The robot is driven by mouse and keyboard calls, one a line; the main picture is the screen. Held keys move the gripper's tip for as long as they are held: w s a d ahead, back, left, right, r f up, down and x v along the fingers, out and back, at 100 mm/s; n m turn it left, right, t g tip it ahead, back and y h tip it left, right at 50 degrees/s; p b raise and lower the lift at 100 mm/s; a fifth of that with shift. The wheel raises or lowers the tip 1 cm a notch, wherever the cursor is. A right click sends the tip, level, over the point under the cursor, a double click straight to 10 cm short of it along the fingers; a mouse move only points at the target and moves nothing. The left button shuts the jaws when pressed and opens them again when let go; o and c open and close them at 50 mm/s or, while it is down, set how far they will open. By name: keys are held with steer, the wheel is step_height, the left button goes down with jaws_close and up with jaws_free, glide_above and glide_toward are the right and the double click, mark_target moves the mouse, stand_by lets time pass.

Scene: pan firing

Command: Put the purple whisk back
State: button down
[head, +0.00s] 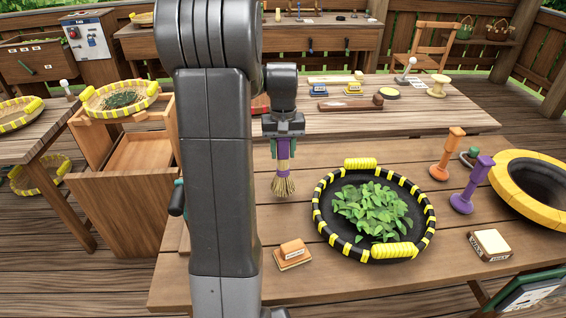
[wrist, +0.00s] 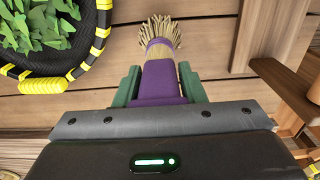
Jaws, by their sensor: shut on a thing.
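The purple whisk (head: 283,172) has a purple handle and straw-coloured bristles that point down in the head view. My gripper (head: 288,146) is shut on its handle and holds it above the front table, left of the pan. In the wrist view the whisk (wrist: 160,52) sticks out beyond the green fingers of my gripper (wrist: 160,85), its bristles away from me. I cannot tell from these views whether the bristle tips touch the table. No holder marked for the whisk is clear to me.
A black-and-yellow pan (head: 318,212) with green leaves stands right of the whisk. An orange block (head: 293,252) lies in front. An orange stand (head: 447,155), a purple stand (head: 472,186), a pale block (head: 489,244) and a yellow-rimmed wok (head: 510,185) are at right. A wooden cabinet (head: 140,155) stands left.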

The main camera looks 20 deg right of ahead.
mark_target(283, 161)
steer(key=shift+f+p, duration=0.3)
steer(key=shift+f, duration=1.65)
steer(key=shift+f, duration=0.15)
steer(key=c, duration=0.9)
jaws_free()
steer(key=shift+b, duration=0.3)
steer(key=r, duration=0.9)
steer(key=d+r, duration=0.1)
steer(key=r, duration=0.4)
